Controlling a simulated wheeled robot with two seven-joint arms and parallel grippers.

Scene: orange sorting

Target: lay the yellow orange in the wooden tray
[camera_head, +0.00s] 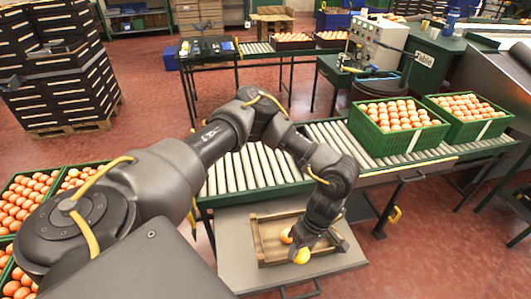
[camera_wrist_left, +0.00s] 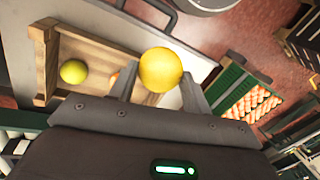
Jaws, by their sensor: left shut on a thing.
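My left gripper (camera_head: 300,246) is shut on a yellow orange (camera_head: 302,256), at the near side of the wooden tray (camera_head: 262,238) in the head view. In the left wrist view the yellow orange (camera_wrist_left: 160,70) sits between the two fingers of my left gripper (camera_wrist_left: 160,88). The tray (camera_wrist_left: 41,62) shows behind and to the left of it there. A yellow-green fruit (camera_wrist_left: 74,71) lies in the tray, with a bit of an orange one (camera_wrist_left: 115,77) partly hidden. The head view shows an orange fruit (camera_head: 286,236) in the tray. The held fruit's height is unclear. My right gripper is out of view.
The tray stands on a grey table (camera_head: 234,228) with bare surface around it. A roller conveyor (camera_head: 250,168) runs behind. Green crates of oranges (camera_head: 368,138) (camera_head: 488,130) stand on its right part. More filled crates (camera_head: 22,178) are at the left. Stacked black crates (camera_head: 60,75) stand further back.

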